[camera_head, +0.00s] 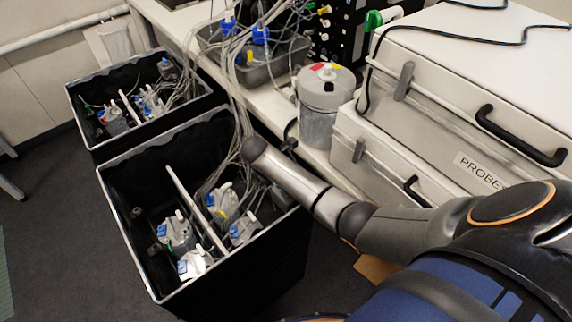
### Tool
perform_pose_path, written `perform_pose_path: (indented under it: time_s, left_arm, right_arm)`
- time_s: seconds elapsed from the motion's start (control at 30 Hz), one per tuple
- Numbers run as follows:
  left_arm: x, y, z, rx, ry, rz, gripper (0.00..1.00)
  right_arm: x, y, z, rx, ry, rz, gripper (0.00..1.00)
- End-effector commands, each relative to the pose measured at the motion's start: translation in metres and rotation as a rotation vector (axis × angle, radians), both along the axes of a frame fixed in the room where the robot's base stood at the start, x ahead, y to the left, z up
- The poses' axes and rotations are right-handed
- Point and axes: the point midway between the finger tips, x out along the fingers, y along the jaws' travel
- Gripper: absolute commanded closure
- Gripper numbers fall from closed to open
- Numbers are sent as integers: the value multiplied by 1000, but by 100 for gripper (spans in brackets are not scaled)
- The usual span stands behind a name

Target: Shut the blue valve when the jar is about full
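A grey, cloudy jar (320,125) with a lid stands at the bench edge; red and yellow pieces sit on its lid. I cannot make out its fill level. Blue valve-like fittings (260,35) show on bottles in the grey tray, with another blue one (228,27) beside it. Smaller blue fittings (162,229) are on bottles in the near black bin. Which one is the task's blue valve is unclear. My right arm reaches in from the right over the near bin. A small dark part near its end may be my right gripper (290,138); its fingers are not clear. My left gripper is out of view.
The near black bin (126,226) and far black bin (84,113) hold several bottles and dividers. Many thin tubes run from them to the grey tray (283,68). White cases (440,135) with black handles fill the right. Dark floor is free at left.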

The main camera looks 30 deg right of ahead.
Motion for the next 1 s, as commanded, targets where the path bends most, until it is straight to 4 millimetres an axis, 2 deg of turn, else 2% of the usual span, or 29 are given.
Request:
perform_pose_path:
  time_s: [0.27,0.6,0.7,1.0]
  left_arm:
    - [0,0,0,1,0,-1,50]
    - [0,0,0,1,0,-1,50]
    - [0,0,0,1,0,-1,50]
    - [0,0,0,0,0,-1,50]
  right_arm:
    - [0,0,-1,1,0,0,53]
    - [0,0,-1,1,0,0,92]
    - [0,0,-1,1,0,0,100]
    - [0,0,-1,1,0,0,100]
